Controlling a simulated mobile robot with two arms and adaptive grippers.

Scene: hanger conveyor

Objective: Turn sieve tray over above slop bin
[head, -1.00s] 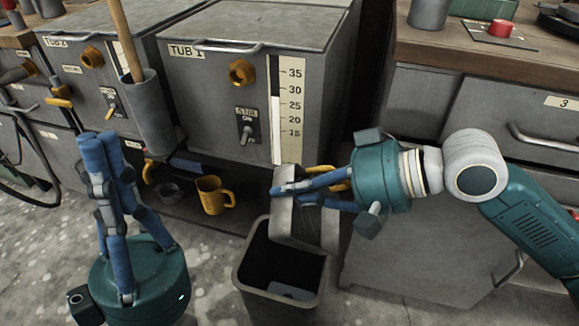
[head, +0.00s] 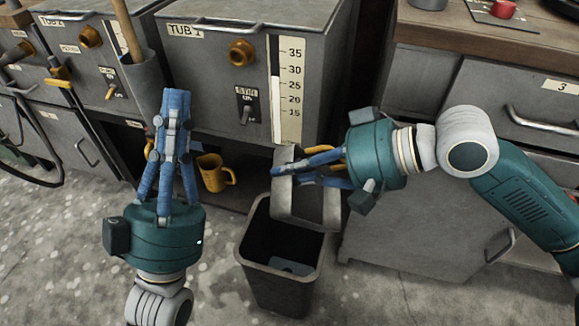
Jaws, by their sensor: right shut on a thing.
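The sieve tray (head: 284,205) is a grey box-like tray held on its side, steeply tilted, over the right part of the bin's mouth. My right gripper (head: 277,174) is shut on the tray, its blue fingers across the upper part and hiding some of it. The slop bin (head: 254,250) is a dark open bin standing upright on the floor below the tray. A small pale grey shape shows inside it. My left gripper (head: 174,97) points up in front of the cabinets, left of the bin, fingertips together and empty.
Tub 1 (head: 215,75), with a yellow tap, a switch and a level scale, stands behind the bin. A yellow mug (head: 212,174) sits on the low shelf beneath it. A grey drawer cabinet (head: 400,240) is close on the right. Speckled floor is clear at the left.

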